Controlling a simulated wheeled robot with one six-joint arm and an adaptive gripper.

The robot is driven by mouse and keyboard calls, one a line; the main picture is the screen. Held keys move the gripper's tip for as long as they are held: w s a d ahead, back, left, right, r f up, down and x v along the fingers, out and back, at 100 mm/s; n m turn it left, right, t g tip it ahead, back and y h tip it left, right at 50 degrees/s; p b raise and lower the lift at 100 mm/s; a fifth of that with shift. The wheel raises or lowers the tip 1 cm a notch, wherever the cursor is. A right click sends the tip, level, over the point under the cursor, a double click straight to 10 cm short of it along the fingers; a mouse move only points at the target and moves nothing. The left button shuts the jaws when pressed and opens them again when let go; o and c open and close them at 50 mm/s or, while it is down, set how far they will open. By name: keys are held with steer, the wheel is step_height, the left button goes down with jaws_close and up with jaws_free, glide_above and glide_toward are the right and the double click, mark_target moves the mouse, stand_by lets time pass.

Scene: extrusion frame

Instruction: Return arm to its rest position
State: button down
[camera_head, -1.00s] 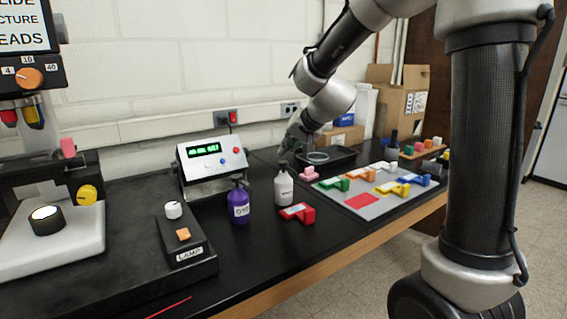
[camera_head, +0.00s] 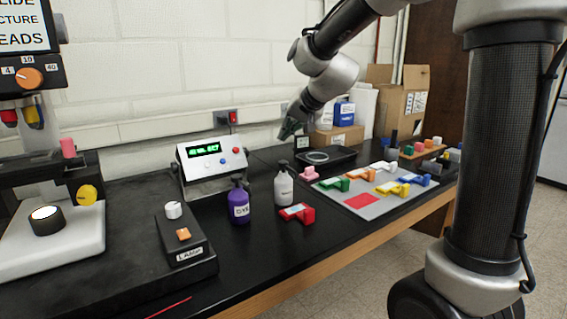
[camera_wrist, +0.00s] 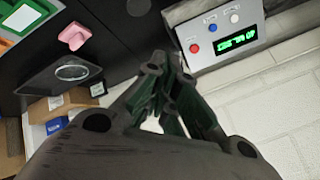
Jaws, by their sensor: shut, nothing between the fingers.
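My gripper (camera_head: 288,128) hangs in the air above the back of the black bench, in front of the white wall. It is left of the black tray (camera_head: 325,156) and above the white bottle (camera_head: 284,184), apart from both. In the wrist view my gripper (camera_wrist: 168,75) has its fingers drawn together, with nothing held. The control box with the green display (camera_wrist: 222,32) is beyond the fingers at upper right there. My arm reaches in from the upper right of the head view.
A purple bottle (camera_head: 239,203), a red block piece (camera_head: 298,213) and a grey mat (camera_head: 352,206) with coloured pieces are on the bench. A grey display box (camera_head: 212,162) stands at the back. Cardboard boxes (camera_head: 400,104) stand at the far end. The space above the bench is free.

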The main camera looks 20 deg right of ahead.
stand_by(0.4)
steer(key=s+f+g, duration=0.1)
steer(key=s, duration=0.1)
steer(key=s+f+n+g, duration=0.1)
steer(key=s+f, duration=0.2)
steer(key=s, duration=0.1)
steer(key=shift+d+f+n+g, duration=0.35)
steer(key=shift+d+n+g, duration=0.05)
steer(key=s+d+h, duration=0.1)
steer(key=s+d, duration=0.3)
steer(key=s, duration=0.5)
steer(key=s+d+r+n+g+h, duration=0.1)
steer(key=s+d, duration=0.3)
steer(key=s, duration=0.6)
steer(key=s+d+n+h, duration=0.1)
steer(key=s+d, duration=0.4)
steer(key=s, duration=0.4)
steer(key=shift+s+r+h, duration=0.2)
steer(key=shift+h, duration=0.2)
